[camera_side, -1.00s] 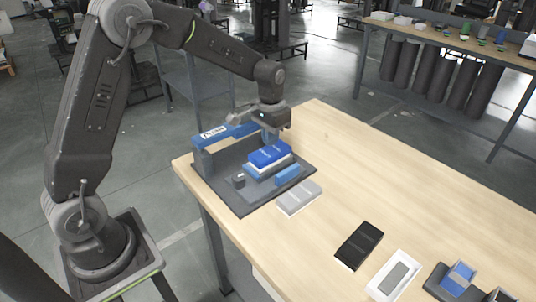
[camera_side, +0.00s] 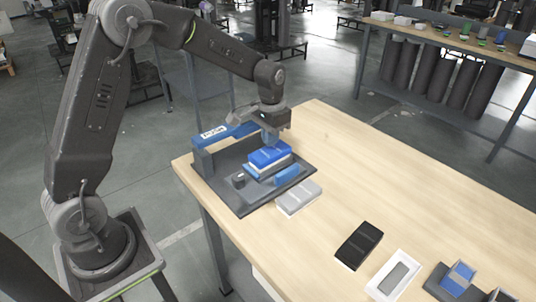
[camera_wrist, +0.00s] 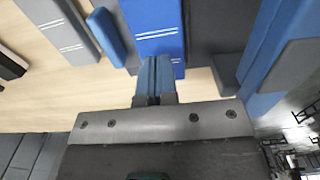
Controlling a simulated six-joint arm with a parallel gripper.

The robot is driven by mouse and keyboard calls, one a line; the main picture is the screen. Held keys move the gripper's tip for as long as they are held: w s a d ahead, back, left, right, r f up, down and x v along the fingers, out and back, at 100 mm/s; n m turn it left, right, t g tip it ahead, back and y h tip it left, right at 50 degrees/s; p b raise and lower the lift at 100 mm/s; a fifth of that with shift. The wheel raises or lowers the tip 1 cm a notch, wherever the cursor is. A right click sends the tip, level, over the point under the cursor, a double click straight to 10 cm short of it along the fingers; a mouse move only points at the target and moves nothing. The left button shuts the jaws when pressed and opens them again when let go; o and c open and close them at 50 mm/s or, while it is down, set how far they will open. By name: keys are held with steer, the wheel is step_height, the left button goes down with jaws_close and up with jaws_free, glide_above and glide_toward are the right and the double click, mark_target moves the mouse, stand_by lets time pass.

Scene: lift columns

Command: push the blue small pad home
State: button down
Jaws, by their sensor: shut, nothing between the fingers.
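The blue pad (camera_side: 268,154) lies flat on top of a small stack with a white layer under it, on the dark grey fixture plate (camera_side: 240,207). In the wrist view the blue pad (camera_wrist: 155,25) shows two white stripes near its close end. My gripper (camera_side: 270,138) points down at the far end of the pad, its blue fingers together and empty. In the wrist view my fingertips (camera_wrist: 154,62) overlap the pad's striped end; I cannot tell whether they touch it.
A blue block (camera_side: 287,176) stands beside the stack. A blue labelled bar (camera_side: 222,132) runs along the fixture's back left. A light grey box (camera_side: 298,197), a black box (camera_side: 359,244) and a white tray (camera_side: 377,289) lie on the table.

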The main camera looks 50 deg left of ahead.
mark_target(270, 150)
steer(key=shift+f, duration=0.3)
steer(key=shift+f, duration=0.8)
steer(key=shift+f, duration=0.15)
stand_by(0.7)
step_height(270, 150, up, 9)
steer(key=shift+f, duration=0.2)
stand_by(0.6)
stand_by(0.3)
